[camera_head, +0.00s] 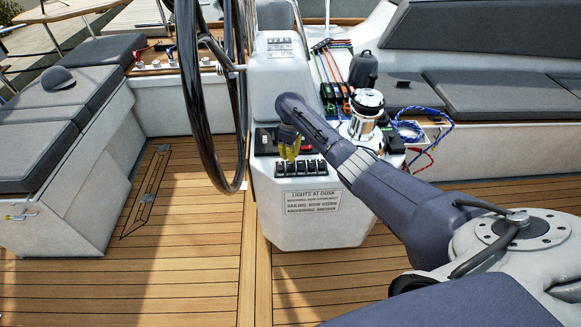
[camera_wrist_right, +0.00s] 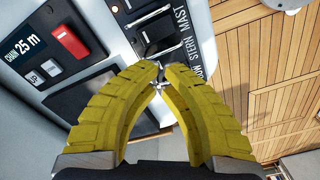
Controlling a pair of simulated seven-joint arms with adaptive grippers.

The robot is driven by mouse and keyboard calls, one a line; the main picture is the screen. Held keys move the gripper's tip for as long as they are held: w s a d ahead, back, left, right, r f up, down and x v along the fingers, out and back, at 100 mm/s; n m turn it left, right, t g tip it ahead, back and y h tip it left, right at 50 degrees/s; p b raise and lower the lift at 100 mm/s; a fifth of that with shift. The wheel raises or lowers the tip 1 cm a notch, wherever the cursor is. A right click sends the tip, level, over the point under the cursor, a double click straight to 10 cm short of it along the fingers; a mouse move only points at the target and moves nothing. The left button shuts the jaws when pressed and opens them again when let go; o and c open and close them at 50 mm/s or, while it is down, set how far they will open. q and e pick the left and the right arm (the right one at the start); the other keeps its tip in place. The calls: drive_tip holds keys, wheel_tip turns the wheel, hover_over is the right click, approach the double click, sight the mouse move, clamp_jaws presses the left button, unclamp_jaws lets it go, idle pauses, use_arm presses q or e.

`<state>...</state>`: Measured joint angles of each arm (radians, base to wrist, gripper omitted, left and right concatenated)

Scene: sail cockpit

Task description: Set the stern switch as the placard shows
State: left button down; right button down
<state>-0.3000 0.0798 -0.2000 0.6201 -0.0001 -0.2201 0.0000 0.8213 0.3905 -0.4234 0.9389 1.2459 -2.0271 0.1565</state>
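The switch panel (camera_head: 300,168) is a row of several dark rocker switches on the front of the white pedestal. The placard (camera_head: 312,201) below it is headed "LIGHTS AT DUSK", with lines for motoring, sailing and anchoring. In the right wrist view the label strip (camera_wrist_right: 187,45) reads BOW, STERN, MAST. The stern switch (camera_wrist_right: 157,47) appears beside its label, just beyond my fingertips; its position is hard to read. My right gripper (camera_head: 289,154) is over the panel, its yellow fingertips (camera_wrist_right: 158,71) drawn together, with small metallic bits between them. Contact is unclear. My left gripper is out of view.
A red switch (camera_wrist_right: 70,41) and a "CHAIN 25 m" display sit beside the row. The steering wheel (camera_head: 190,90) stands left of the pedestal. A chrome winch (camera_head: 367,110) and coiled ropes (camera_head: 420,130) are to the right. The teak deck (camera_head: 190,240) is clear.

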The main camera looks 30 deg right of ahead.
sight(290, 163)
drive_tip(key=shift+f, duration=1)
idle(0.6)
drive_tip(key=shift+r, duration=3.55)
